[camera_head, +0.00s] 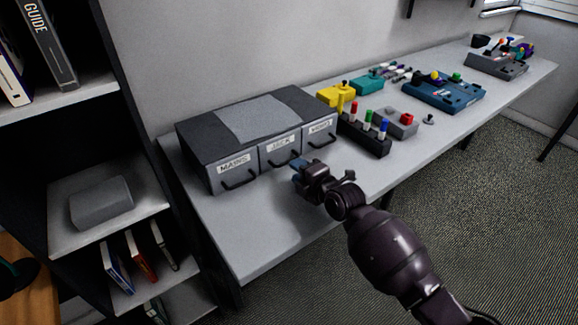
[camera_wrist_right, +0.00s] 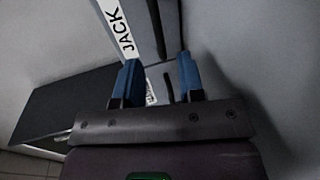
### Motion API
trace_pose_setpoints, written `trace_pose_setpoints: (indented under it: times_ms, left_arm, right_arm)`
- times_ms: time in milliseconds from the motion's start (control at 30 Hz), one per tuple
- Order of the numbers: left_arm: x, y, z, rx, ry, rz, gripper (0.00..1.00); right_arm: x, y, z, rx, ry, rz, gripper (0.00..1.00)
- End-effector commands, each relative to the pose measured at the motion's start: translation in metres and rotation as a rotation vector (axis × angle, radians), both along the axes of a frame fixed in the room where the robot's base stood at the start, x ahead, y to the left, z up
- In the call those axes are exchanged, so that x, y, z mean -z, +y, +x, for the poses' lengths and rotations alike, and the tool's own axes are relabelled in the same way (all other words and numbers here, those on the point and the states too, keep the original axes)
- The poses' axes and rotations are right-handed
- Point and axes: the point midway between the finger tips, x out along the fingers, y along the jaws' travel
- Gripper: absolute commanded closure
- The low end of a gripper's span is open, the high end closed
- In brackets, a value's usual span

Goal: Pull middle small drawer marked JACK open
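The grey drawer box (camera_head: 257,125) stands on the table with three small drawers in its front. The middle drawer (camera_head: 280,150) carries the label JACK, which also shows in the wrist view (camera_wrist_right: 121,30). It looks shut, flush with its neighbours. Its dark handle (camera_head: 284,162) is partly hidden by my right gripper (camera_head: 298,166). In the wrist view the two blue fingers (camera_wrist_right: 162,80) stand apart, with a dark bar (camera_wrist_right: 168,88) in the gap that may be the handle. I cannot tell whether they touch it. My left gripper is not in view.
The left drawer (camera_head: 234,172) and right drawer (camera_head: 320,134) flank it, each with its own handle. A black block with coloured pegs (camera_head: 364,134) and a yellow box (camera_head: 336,95) stand right of the box. The table (camera_head: 260,235) in front is clear.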

Motion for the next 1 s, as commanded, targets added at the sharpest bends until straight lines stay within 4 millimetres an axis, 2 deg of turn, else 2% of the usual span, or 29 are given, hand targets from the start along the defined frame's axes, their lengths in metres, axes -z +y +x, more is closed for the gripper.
trace_pose_setpoints:
  times_ms: [100, 300, 733, 967, 1000]
  left_arm:
    - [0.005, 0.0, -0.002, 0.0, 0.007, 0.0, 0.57]
    - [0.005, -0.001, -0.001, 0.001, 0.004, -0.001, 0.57]
    - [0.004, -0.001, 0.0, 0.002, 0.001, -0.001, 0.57]
    - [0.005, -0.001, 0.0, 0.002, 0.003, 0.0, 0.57]
    - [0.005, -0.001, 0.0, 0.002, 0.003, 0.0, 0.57]
  right_arm:
    - [0.006, 0.012, 0.015, 0.0, 0.003, 0.001, 0.64]
    - [0.01, 0.023, 0.031, 0.0, 0.002, 0.001, 0.64]
    - [0.01, 0.026, 0.037, 0.0, 0.001, 0.001, 0.64]
    - [0.01, 0.026, 0.036, 0.0, 0.001, 0.0, 0.99]
    - [0.01, 0.026, 0.036, 0.0, 0.001, 0.0, 1.0]
